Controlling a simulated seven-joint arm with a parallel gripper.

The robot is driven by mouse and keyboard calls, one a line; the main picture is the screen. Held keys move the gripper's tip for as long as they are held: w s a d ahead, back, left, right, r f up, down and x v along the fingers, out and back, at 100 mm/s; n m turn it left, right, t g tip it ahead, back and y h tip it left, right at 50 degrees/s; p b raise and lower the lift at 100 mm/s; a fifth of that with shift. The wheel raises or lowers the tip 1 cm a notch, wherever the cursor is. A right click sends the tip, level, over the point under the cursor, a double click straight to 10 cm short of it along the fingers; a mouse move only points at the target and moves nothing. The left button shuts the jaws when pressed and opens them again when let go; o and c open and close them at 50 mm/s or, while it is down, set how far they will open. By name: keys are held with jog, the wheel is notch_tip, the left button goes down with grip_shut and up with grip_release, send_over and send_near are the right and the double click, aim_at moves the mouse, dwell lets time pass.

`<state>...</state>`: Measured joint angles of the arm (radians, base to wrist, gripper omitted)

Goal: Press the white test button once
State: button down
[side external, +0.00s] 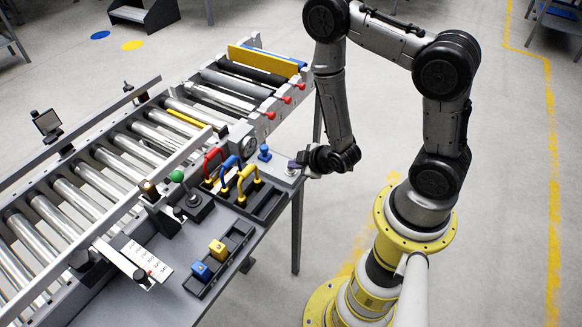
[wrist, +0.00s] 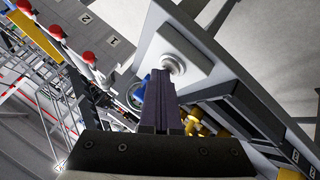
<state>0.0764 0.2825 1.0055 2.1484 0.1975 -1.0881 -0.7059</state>
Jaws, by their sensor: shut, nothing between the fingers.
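The white test button (wrist: 173,63) is a round white cap on a light grey square plate in the wrist view. It sits just beyond the tips of my gripper (wrist: 160,76), slightly to their right. In the side view the button's plate (side external: 292,172) is at the right end of the bench panel. My gripper (side external: 294,164) is close over it there, with its dark fingers shut and empty. The fingers partly cover the button area in the side view. I cannot tell whether the fingertips touch the button.
A blue knob (side external: 264,153) stands left of the button. Red, blue and yellow handles (side external: 230,172) and a green-topped joystick (side external: 177,176) stand further left. Red knobs (side external: 286,99) line the roller conveyor (side external: 130,150) behind. The floor right of the bench is clear up to my base.

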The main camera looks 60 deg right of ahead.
aim_at(295, 172)
jog(key=shift+f, duration=0.25)
jog(key=shift+r, duration=0.2)
dwell(0.4)
jog(key=shift+r, duration=3.6)
